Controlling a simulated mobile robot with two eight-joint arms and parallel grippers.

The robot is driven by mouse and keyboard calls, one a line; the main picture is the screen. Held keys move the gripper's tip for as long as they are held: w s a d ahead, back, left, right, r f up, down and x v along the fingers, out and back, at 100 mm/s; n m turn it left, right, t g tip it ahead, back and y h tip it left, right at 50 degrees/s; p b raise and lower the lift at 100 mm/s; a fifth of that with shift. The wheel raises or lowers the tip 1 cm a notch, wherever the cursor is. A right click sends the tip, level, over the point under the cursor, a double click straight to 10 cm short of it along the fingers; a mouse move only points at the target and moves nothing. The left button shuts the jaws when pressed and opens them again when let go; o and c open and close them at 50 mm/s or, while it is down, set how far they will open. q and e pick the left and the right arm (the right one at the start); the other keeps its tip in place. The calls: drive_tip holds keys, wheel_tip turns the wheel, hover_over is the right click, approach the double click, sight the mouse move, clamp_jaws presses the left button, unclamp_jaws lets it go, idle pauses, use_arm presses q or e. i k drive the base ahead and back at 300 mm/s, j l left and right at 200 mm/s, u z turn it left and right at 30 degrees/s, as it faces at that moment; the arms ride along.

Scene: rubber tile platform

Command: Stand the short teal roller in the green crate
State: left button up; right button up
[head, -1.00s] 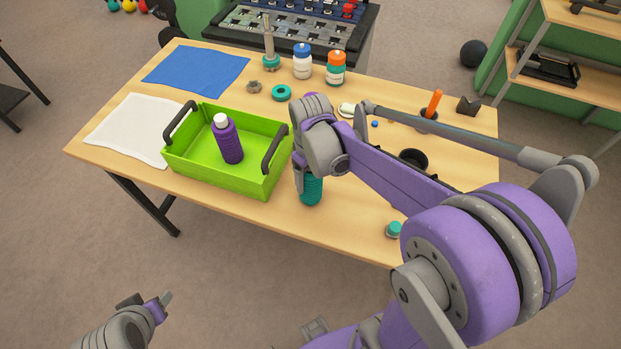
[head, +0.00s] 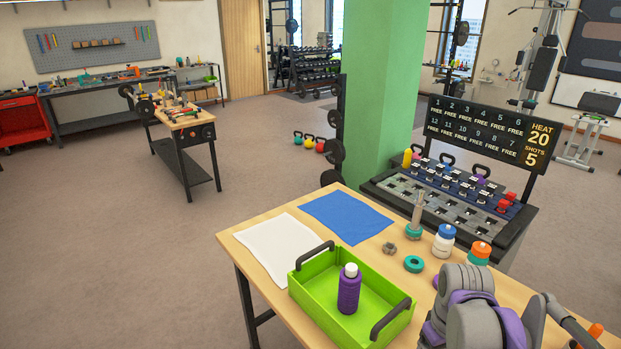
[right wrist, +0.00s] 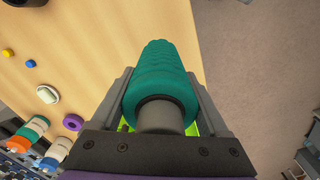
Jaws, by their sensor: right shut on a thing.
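The green crate (head: 318,310), with black handles, stands on the wooden table in the head view. A purple bottle with a white cap (head: 349,290) stands upright inside it, with bare floor around it. In the right wrist view my right gripper (right wrist: 161,76) is shut on the teal roller (right wrist: 162,62), a ribbed cylinder with a grey core end facing the camera. Slivers of green show behind the fingers. In the head view my right arm stands just right of the crate, and the roller and fingertips are hidden or out of frame. My left gripper is not in view.
A white cloth (head: 277,250) and a blue cloth (head: 346,217) lie behind the crate. A teal ring (head: 413,264), a hex nut (head: 389,248), a rod on a teal base (head: 416,215), a blue-capped bottle (head: 443,241) and an orange-topped bottle (head: 479,253) stand toward the back.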

sight(354, 326)
drive_tip(key=k, duration=0.85)
